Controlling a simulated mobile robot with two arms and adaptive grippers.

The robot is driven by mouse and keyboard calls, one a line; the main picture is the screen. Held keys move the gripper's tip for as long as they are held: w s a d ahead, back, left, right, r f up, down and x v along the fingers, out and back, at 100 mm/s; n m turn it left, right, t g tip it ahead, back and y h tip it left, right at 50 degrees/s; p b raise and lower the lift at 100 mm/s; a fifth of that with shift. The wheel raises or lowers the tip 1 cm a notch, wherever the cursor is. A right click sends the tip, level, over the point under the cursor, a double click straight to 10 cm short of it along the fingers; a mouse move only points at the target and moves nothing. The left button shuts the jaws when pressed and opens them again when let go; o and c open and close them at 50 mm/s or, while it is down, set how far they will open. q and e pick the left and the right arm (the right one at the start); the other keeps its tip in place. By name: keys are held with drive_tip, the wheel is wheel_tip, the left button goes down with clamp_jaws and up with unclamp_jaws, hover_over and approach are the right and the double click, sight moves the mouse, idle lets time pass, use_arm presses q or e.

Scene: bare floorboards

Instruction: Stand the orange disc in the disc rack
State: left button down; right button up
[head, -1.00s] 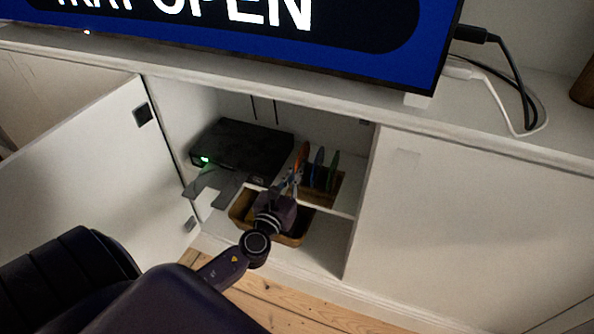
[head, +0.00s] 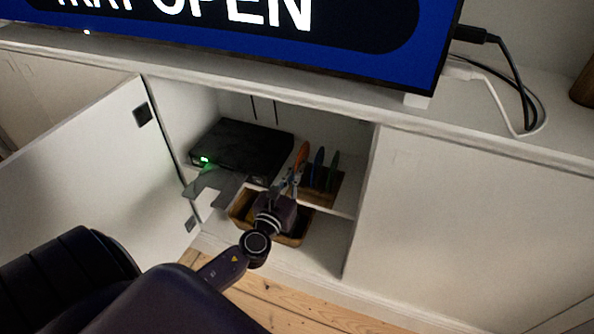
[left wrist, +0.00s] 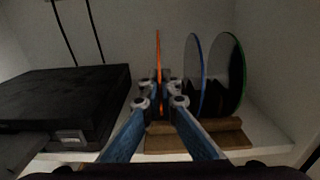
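The orange disc (head: 302,153) stands on edge at the left end of the disc rack (head: 322,192), left of a blue disc (head: 318,167) and a green disc (head: 333,168). In the left wrist view the orange disc (left wrist: 158,55) shows edge-on, nearly upright, with its lower part between my fingers. The wooden rack (left wrist: 205,141) lies beneath; the foot of the orange disc is hidden by my fingers. My left gripper (head: 294,177) is at the disc's near side, its fingertips (left wrist: 160,88) slightly apart on either side. My right gripper is not in view.
A black player (head: 243,148) with a green light and its tray (head: 214,187) out sits left on the same shelf. A wooden basket (head: 240,207) is below my gripper. The open cabinet door (head: 85,165) stands left, a cabinet wall right.

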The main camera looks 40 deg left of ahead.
use_arm(q)
drive_tip(key=c, duration=2.6)
unclamp_jaws()
drive_tip(key=o, duration=0.5)
drive_tip(key=v, duration=1.2)
drive_tip(key=shift+a, duration=0.1)
